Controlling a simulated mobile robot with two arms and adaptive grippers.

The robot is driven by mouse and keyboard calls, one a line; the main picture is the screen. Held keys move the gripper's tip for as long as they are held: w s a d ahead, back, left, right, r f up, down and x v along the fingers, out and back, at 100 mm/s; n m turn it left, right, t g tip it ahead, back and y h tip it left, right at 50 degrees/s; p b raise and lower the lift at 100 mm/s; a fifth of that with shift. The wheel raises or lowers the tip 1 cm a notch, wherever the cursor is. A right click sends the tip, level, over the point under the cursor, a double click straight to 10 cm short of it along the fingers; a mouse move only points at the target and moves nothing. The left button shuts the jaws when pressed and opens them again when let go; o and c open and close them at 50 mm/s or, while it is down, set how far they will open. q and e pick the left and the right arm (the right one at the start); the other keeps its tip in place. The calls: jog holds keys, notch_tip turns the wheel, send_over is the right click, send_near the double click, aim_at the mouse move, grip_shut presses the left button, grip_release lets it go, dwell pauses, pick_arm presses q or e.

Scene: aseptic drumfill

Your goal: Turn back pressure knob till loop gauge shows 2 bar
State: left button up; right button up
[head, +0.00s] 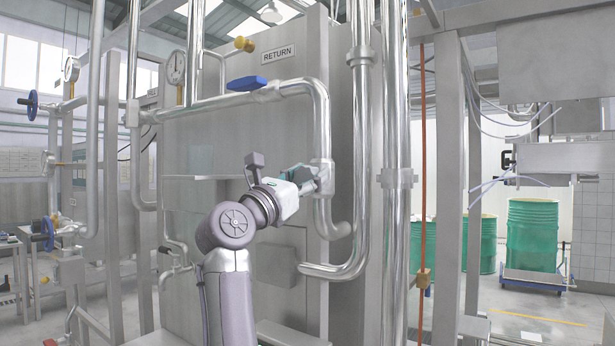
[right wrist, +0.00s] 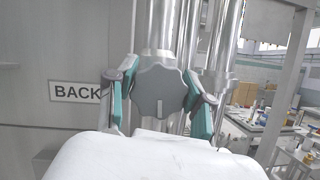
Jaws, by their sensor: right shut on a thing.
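The back pressure knob (right wrist: 160,92) is a grey, lobed knob in the right wrist view, mounted on a steel pipe. My right gripper (right wrist: 160,88) has its teal-backed fingers on both sides of the knob and is shut on it. In the head view my right gripper (head: 318,174) is at the vertical pipe and hides most of the knob. A round white gauge (head: 176,67) stands above the pipe at the upper left; its reading is too small to tell. My left gripper is not in view.
A sign reading BACK (right wrist: 75,92) is left of the knob. A blue-handled valve (head: 246,84) sits on the pipe below the RETURN sign (head: 278,56). Vertical steel pipes (head: 395,200) stand close on the right. Green drums (head: 532,235) stand farther back.

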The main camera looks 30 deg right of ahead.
jog(key=o, duration=1.2)
jog(key=shift+c, duration=0.2)
jog(key=v, duration=0.7)
jog(key=shift+a, duration=0.3)
jog(key=shift+s+f, duration=0.1)
jog(key=shift+f, duration=0.05)
